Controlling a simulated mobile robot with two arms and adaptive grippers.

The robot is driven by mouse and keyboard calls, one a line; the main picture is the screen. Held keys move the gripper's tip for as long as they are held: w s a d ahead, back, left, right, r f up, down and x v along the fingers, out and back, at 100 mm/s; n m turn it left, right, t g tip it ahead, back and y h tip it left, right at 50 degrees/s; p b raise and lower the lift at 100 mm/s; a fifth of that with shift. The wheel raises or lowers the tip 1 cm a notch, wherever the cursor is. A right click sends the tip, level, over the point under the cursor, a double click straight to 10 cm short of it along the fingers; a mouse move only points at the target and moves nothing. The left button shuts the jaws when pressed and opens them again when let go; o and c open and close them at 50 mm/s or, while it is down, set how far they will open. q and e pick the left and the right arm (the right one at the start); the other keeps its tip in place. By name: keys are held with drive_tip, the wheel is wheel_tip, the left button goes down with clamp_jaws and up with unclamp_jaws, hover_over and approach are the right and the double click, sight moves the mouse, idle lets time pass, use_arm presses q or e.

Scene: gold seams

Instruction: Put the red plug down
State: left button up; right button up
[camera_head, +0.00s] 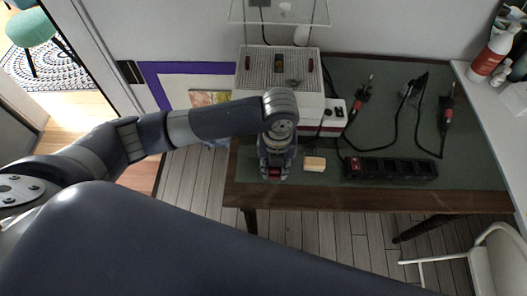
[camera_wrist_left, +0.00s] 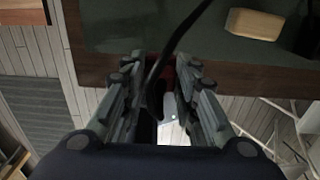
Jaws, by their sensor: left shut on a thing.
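My left gripper (camera_head: 275,168) hangs at the front left edge of the green-topped table (camera_head: 400,140). It is shut on the red plug (camera_head: 274,174), which shows only as a bit of red between the fingers. In the left wrist view, the gripper (camera_wrist_left: 160,88) is over the table's wooden front edge (camera_wrist_left: 240,70), and a black cable (camera_wrist_left: 180,35) runs up from between the fingers across the table top. The fingers hide most of the plug. I cannot tell whether it touches the table. My right gripper is not in view.
A tan block (camera_head: 315,163) lies just right of the gripper. A black power strip (camera_head: 400,169) with a red switch lies further right. Two corded plugs (camera_head: 366,92) (camera_head: 448,112) lie behind it. A white ribbed-top machine (camera_head: 310,85) stands at the back left. Green surface is free at right.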

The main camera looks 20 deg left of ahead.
use_arm(q)
drive_tip(key=w+a, duration=0.3)
drive_tip(key=shift+w+a+f+p, duration=0.15)
drive_tip(key=shift+w+f+p, duration=0.05)
drive_tip(key=shift+w+p, duration=0.1)
drive_tip(key=f, duration=0.1)
drive_tip(key=f+p, duration=0.1)
drive_tip(key=shift+w+a+f, duration=0.3)
drive_tip(key=shift+w+a, duration=0.05)
drive_tip(key=shift+a, duration=0.05)
drive_tip(key=shift+f, duration=0.5)
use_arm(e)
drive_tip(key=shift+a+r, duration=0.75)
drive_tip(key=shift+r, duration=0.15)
use_arm(q)
drive_tip(key=shift+f, duration=0.1)
drive_tip(key=shift+f, duration=0.55)
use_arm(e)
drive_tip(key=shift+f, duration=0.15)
use_arm(q)
drive_tip(key=o, duration=1)
drive_tip(key=shift+o, duration=0.3)
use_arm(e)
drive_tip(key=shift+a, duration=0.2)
